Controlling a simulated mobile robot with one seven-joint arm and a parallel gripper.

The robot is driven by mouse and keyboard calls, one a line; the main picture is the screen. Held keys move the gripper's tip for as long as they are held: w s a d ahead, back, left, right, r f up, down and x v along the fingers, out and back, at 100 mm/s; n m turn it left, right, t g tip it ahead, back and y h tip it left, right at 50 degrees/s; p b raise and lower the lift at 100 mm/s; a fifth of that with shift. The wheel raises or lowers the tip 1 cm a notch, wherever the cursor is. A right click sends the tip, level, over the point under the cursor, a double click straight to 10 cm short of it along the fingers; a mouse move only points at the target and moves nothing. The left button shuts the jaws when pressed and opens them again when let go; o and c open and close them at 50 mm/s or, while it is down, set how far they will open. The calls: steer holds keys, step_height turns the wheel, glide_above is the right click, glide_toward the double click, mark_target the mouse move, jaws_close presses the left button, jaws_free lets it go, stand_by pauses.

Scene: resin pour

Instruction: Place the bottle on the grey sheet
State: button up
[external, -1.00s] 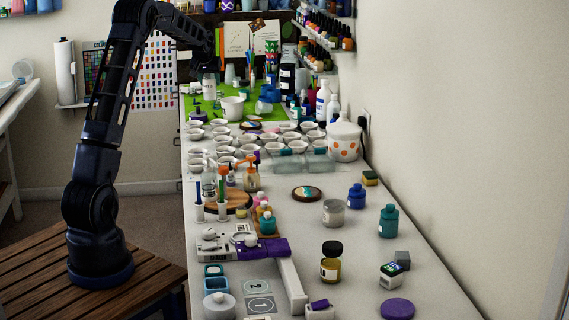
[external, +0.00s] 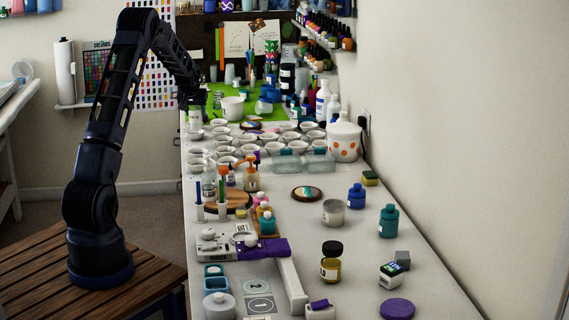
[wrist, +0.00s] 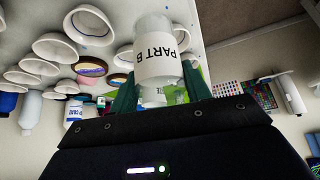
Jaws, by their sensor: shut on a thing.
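A clear bottle with a white "PART B" label (wrist: 157,62) is held between the two dark green fingers of my gripper (wrist: 160,90) in the wrist view. In the external view my gripper (external: 193,102) is at the far left edge of the bench, with the bottle (external: 195,121) hanging below it. Whether the bottle touches the bench is not clear. A grey sheet with circled numbers 1 and 2 (external: 243,291) lies flat at the near end of the bench, far from my gripper.
Several white bowls (external: 225,141) crowd the bench right of my gripper. A green mat (external: 262,112) lies behind. Pump bottles (external: 251,178), a purple-and-white tool (external: 290,283) and a lidded grey pot (external: 219,306) stand nearer the sheet. The bench's right middle has free room.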

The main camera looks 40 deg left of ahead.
mark_target(196, 125)
steer(key=shift+f, duration=3.5)
steer(key=shift+f, duration=0.1)
steer(key=o, duration=1.1)
steer(key=shift+c, duration=0.2)
steer(key=shift+s+d+r, duration=0.15)
steer(key=shift+r, duration=0.4)
steer(key=v, duration=1.1)
steer(key=shift+s, duration=0.1)
